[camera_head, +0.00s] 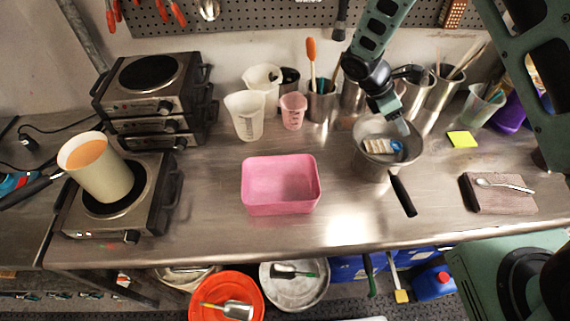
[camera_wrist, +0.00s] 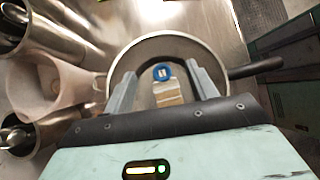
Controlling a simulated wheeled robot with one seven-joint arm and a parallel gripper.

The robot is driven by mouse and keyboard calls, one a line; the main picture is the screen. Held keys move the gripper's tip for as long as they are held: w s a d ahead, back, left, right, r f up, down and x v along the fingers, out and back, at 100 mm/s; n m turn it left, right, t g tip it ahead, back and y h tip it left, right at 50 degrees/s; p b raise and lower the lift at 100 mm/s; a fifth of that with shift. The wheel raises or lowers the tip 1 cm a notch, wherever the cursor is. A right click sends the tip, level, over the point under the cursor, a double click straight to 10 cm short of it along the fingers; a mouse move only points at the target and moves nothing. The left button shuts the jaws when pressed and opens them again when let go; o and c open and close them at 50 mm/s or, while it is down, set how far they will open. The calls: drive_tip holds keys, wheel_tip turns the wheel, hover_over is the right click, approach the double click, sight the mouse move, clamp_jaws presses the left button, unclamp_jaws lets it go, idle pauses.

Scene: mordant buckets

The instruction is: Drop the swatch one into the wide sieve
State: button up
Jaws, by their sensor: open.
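The wide sieve (camera_head: 374,168) is a round grey metal vessel with a black handle, standing on the steel bench right of centre; its rim also shows in the wrist view (camera_wrist: 128,55). Inside it lies a small pale, cream-and-tan banded piece, apparently the swatch (camera_head: 377,146), with a round blue part (camera_head: 397,146) at one end. In the wrist view the swatch (camera_wrist: 167,94) shows between my two fingers, with the blue disc beyond it. My gripper (camera_head: 392,126) is open over the sieve, its fingers apart on either side of the swatch. I cannot tell whether they touch it.
A pink tray (camera_head: 281,208) sits mid-bench, with clear steel around it. Measuring cups (camera_head: 245,118) and tool canisters stand behind. A yellow pad (camera_head: 462,139) and a board with a spoon (camera_head: 500,196) lie to the right. A pot (camera_head: 97,172) stands on a hotplate at left.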

drive_tip(key=b+v, duration=0.4)
drive_tip(key=v, duration=1.2)
drive_tip(key=shift+b, duration=0.4)
drive_tip(key=shift+r, duration=0.1)
drive_tip(key=s+a+f+m+y+b, duration=0.2)
drive_tip(key=s+a+m, duration=0.1)
drive_tip(key=s, duration=0.7)
drive_tip(key=s+a+f+m+t+y+b, duration=0.1)
drive_tip(key=s+a+f+m+y+b, duration=0.1)
drive_tip(key=s, duration=0.9)
drive_tip(key=s+a+f+m+y+b, duration=0.2)
drive_tip(key=s+a+m+y, duration=0.2)
drive_tip(key=s, duration=0.6)
drive_tip(key=shift+s+a+m+t, duration=0.3)
drive_tip(key=shift+m+t, duration=0.1)
